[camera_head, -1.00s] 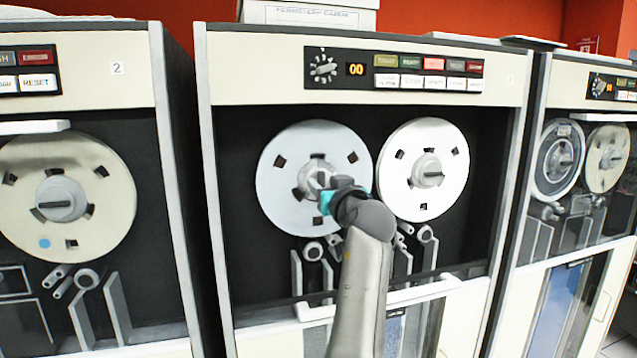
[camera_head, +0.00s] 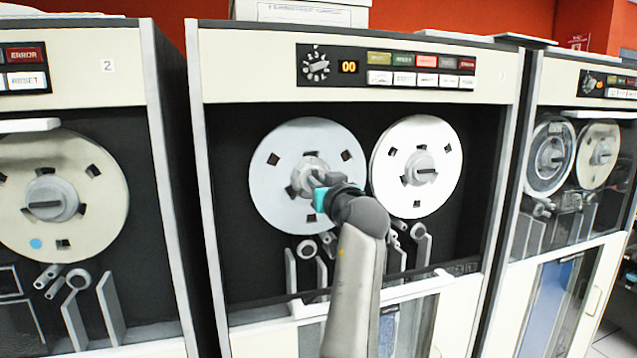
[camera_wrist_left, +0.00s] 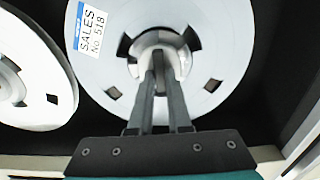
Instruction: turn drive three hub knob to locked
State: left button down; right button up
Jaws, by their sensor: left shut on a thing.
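The middle tape drive (camera_head: 345,90) has a faint number label that I cannot read clearly. Its left reel (camera_head: 272,190) has a pale round hub knob (camera_head: 303,165) at its centre. My left gripper (camera_head: 318,180) reaches that hub from the front and is shut on the knob's grip bar. In the left wrist view, the two dark fingers (camera_wrist_left: 160,62) meet the hub knob (camera_wrist_left: 158,40) on a reel (camera_wrist_left: 220,50) labelled SALES No 518. The fingers hide most of the grip bar, so its angle is hard to read. My right gripper is not in view.
The same drive's right reel (camera_head: 405,145) has its own hub knob (camera_head: 424,169), close beside my left wrist. Drive 2 (camera_head: 45,200) stands at left, and another drive (camera_head: 560,80) stands at right.

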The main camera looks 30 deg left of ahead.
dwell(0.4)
pick_arm(q)
jog(key=m+p, duration=0.2)
jog(key=m, duration=0.7)
jog(key=m+p, duration=0.2)
jog(key=m, duration=0.6)
jog(key=shift+w+d+f+m+p, duration=0.15)
jog(key=shift+w+f+m+p, duration=0.05)
jog(key=shift+m+p, duration=0.2)
dwell(0.4)
jog(key=c, duration=0.9)
grip_release()
jog(key=shift+o, duration=0.2)
jog(key=shift+d, duration=0.1)
